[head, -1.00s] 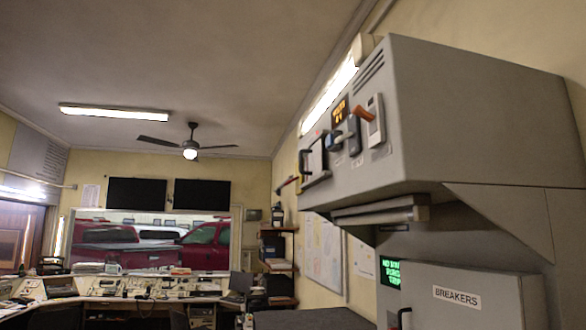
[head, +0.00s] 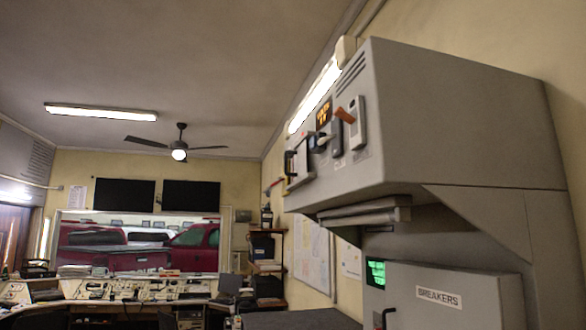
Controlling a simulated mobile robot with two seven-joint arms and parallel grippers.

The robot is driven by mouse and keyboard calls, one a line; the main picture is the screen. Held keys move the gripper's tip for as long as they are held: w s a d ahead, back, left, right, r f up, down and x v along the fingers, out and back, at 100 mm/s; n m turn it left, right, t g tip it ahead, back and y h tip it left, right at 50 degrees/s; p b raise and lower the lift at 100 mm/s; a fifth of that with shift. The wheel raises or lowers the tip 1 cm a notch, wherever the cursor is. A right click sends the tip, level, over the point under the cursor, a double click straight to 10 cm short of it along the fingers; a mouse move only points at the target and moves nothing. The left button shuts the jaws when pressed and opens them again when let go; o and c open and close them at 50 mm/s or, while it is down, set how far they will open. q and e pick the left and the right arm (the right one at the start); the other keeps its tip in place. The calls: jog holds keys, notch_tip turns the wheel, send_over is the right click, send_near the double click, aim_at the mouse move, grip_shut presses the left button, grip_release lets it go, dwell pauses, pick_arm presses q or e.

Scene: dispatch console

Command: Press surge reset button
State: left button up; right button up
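A large grey wall-mounted console (head: 470,120) fills the right side of the head view. Its control face, seen at a steep angle, carries a small orange-lit display (head: 323,113), an orange-tipped lever (head: 344,115), a rounded knob or lever (head: 325,139) and a black handle (head: 290,165). I cannot tell which control, if any, is the surge reset button. Below is a grey box labelled BREAKERS (head: 438,298) with a green-lit screen (head: 376,273) at its left. Neither of my grippers shows in the view.
A cluttered desk (head: 120,290) stands at the far left under a window with red vehicles outside. Shelves (head: 265,265) are on the far wall beside it. A dark flat surface (head: 300,320) lies at the bottom, left of the breaker box. The console juts out overhead.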

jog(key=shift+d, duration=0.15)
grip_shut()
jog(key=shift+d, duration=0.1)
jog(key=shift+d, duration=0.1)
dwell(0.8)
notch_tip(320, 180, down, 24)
jog(key=b, duration=2.4)
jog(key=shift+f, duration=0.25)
